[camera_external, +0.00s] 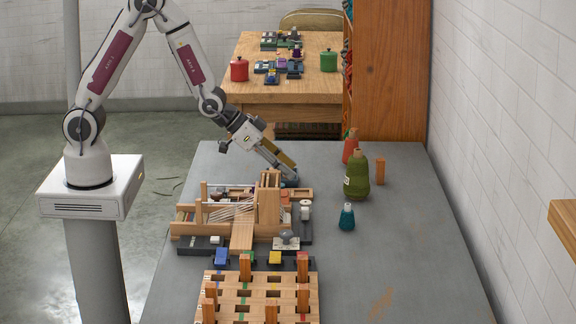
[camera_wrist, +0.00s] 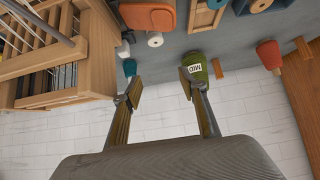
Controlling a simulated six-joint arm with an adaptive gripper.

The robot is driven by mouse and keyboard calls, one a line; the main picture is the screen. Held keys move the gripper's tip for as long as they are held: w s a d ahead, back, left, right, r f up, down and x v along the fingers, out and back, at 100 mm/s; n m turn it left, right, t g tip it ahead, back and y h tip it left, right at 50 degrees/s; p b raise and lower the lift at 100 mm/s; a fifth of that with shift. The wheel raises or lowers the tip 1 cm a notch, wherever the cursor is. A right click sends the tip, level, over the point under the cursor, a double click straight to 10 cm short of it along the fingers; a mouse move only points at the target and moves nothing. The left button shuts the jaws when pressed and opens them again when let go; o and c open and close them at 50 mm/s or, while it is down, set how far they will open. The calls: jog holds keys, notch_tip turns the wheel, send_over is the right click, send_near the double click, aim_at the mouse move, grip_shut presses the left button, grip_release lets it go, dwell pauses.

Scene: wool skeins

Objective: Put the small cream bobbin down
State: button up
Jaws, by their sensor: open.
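A small pale, cream-white bobbin (camera_external: 305,209) stands at the right side of the wooden loom (camera_external: 240,212). In the wrist view a small pale round piece (camera_wrist: 154,39) shows beside an orange part; I cannot tell if it is the same bobbin. My gripper (camera_external: 291,178) is behind the loom's tall wooden part, low over the grey table. In the wrist view my gripper (camera_wrist: 160,88) has its two fingers spread wide with nothing between them. The lower fingertips are partly hard to make out in the external view.
A green cone labelled MID (camera_external: 357,178), an orange cone (camera_external: 350,147), a teal cone (camera_external: 347,218) and a wooden block (camera_external: 380,171) stand to the right. A slotted wooden rack (camera_external: 285,297) with upright pegs is in front. The table's right front is clear.

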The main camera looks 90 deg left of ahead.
send_near(306, 202)
jog(key=shift+x, duration=1.4)
jog(key=shift+w+f, duration=0.5)
jog(key=shift+f, duration=0.05)
jog(key=shift+f, duration=0.1)
jog(key=shift+x, duration=2.8)
jog(key=c, duration=1)
jog(key=shift+r, duration=0.2)
